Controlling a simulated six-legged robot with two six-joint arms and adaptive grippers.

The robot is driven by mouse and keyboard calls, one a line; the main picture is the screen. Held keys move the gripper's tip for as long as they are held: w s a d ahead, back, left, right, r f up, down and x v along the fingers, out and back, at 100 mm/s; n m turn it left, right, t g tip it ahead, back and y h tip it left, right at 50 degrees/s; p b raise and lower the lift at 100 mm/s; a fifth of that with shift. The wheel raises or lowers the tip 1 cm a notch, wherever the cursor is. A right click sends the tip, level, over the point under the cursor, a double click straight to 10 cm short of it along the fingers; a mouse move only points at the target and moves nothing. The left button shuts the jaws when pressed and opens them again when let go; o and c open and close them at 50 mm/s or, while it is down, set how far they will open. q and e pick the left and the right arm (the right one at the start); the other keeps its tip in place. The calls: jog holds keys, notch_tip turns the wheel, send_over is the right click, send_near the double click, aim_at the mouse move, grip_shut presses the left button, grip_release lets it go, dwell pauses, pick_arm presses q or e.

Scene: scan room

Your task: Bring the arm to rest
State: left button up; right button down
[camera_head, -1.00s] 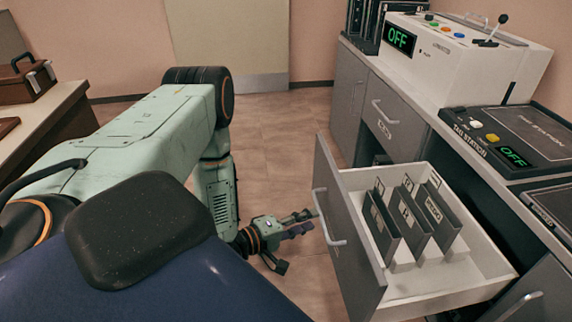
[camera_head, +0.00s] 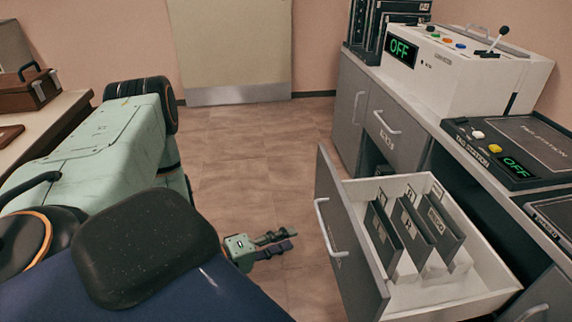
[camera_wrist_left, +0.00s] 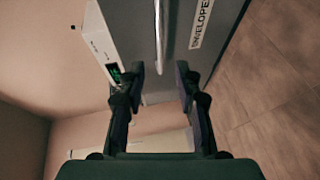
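My left arm (camera_head: 100,140) is pale green and folded at the left of the head view. My left gripper (camera_head: 288,241) hangs over the floor, just left of the open drawer (camera_head: 480,289) and apart from its front. In the left wrist view the fingers of this gripper (camera_wrist_left: 162,76) are spread with nothing between them. Beyond them is a grey drawer front (camera_wrist_left: 200,60) with a bar handle and a label reading about envelopes. My right gripper is in neither view.
The open drawer holds several upright dark files (camera_head: 440,225). The counter carries a white machine (camera_head: 470,75) and a tag station (camera_head: 520,150), both showing OFF. A desk with a brown case (camera_head: 30,90) stands at left. The tiled floor (camera_head: 250,150) between is clear.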

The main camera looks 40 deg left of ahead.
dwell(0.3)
pick_arm(q)
jog(key=s+d+f+m+g+y, duration=0.2)
jog(key=s+d+f+m+g, duration=0.2)
jog(key=s+f+m+g, duration=0.45)
jog(key=s+d+r+m+g+y+p, duration=0.1)
jog(key=s+d+m+g+y, duration=0.1)
jog(key=s+d+m+g, duration=0.3)
jog(key=s+d+g, duration=0.1)
jog(key=s+d, duration=0.2)
jog(key=s, duration=0.3)
jog(key=shift+r+g+p, duration=0.2)
jog(key=shift+g+p, duration=0.1)
jog(key=shift+g, duration=0.05)
jog(key=shift+d, duration=0.1)
jog(key=shift+w, duration=0.15)
